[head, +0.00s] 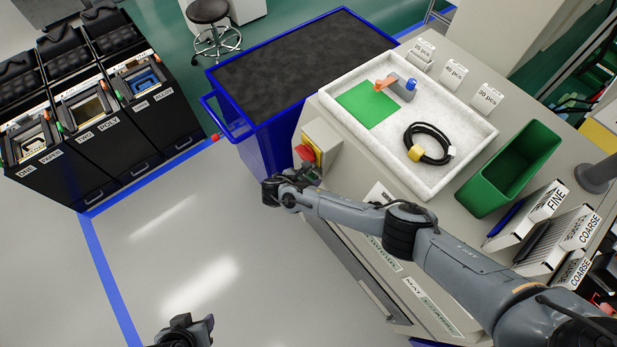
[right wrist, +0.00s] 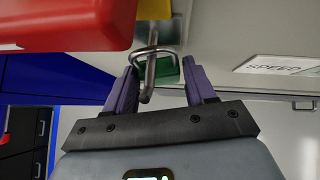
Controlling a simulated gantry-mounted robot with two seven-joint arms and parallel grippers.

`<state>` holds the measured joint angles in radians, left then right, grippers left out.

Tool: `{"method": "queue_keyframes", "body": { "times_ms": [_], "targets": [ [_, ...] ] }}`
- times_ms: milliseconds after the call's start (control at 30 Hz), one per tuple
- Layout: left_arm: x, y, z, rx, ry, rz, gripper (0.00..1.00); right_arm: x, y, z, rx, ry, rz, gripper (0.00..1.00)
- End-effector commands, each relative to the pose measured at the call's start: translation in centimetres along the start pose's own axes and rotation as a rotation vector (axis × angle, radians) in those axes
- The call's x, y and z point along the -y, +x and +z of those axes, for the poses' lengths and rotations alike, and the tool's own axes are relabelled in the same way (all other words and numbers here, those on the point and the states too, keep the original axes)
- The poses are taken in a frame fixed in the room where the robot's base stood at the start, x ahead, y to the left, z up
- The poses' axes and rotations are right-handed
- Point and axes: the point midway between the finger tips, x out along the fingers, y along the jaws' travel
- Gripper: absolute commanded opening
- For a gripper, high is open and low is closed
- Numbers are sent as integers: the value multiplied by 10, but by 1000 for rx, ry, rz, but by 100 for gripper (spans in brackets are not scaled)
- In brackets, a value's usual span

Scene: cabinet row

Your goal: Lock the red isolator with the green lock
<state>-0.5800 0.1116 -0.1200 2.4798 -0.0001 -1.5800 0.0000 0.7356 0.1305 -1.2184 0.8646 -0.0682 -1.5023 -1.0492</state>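The red isolator (head: 305,153) sits on a yellow plate on the corner of the grey bench. Its red part (right wrist: 65,22) fills the upper left of the right wrist view. My right gripper (head: 286,184) is just below and in front of it.
A white tray (head: 462,160) on the bench holds a green sheet, a small orange and blue item and a black cable coil. A green bin (head: 508,168) stands to its right. A blue cart (head: 268,140) is behind the isolator.

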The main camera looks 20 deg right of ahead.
Motion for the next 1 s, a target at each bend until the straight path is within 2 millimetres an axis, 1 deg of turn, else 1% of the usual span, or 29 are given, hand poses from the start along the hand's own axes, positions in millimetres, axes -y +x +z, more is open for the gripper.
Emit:
{"method": "queue_keyframes", "body": {
  "times_ms": [33, 100, 133, 433, 567, 667, 1000],
  "targets": [
    [0, 0, 0, 0, 1, -1, 47, 0, 0, 0, 0, 0, 0, 63],
    [0, 0, 0, 0, 2, -2, 47, 0, 0, 0, 0, 0, 0, 74],
    [1, 0, 0, 0, 3, -2, 47, 0, 0, 0, 0, 0, 0, 76],
    [3, 0, 1, 2, 12, -9, 47, 0, -1, 0, 0, 0, 0, 76],
    [3, -3, 0, 2, 13, -10, 47, 0, -10, 0, -1, 0, 1, 76],
    [3, -6, -1, 2, 13, -10, 47, 0, -23, 1, -1, 1, 2, 76],
    [2, -15, -4, 1, 6, -5, 47, 0, -80, 0, -2, 0, 2, 76]
  ]
}}
